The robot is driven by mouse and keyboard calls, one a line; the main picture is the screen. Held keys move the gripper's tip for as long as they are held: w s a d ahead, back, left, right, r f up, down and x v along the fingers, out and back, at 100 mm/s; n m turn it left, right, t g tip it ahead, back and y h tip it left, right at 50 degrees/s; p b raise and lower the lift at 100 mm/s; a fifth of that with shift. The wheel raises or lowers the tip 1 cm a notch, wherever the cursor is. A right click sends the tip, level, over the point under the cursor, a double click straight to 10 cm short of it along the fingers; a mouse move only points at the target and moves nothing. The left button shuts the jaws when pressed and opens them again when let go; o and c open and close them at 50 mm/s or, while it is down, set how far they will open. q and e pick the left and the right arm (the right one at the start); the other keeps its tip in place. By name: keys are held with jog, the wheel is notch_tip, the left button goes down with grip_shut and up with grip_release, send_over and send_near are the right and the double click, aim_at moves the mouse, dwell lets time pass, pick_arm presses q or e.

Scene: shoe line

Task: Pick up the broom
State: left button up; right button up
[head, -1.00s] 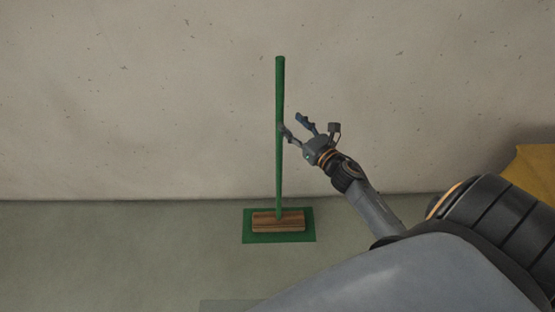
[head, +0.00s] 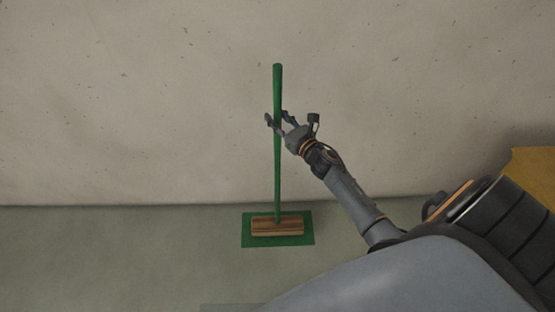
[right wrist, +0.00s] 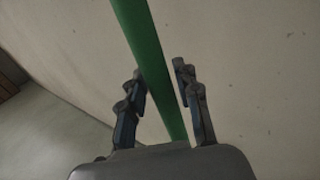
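The broom has a green handle (head: 278,170) and a wooden head (head: 277,227). It stands upright on a green mat (head: 248,239) on the floor by the wall. My right gripper (head: 277,119) is at the upper half of the handle, with its fingers open on either side of it. In the right wrist view the green handle (right wrist: 147,55) passes between the two open fingers of the right gripper (right wrist: 158,82). A gap shows beside the right finger; I cannot tell whether the left finger touches the handle. My left gripper is not in view.
A pale wall (head: 140,100) rises behind the broom. The grey floor (head: 120,255) to the left of the mat is clear. A yellow object (head: 533,172) stands at the right edge, partly behind my arm.

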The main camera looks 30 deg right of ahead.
grip_shut()
jog(key=shift+r, duration=0.15)
jog(key=shift+r, duration=0.1)
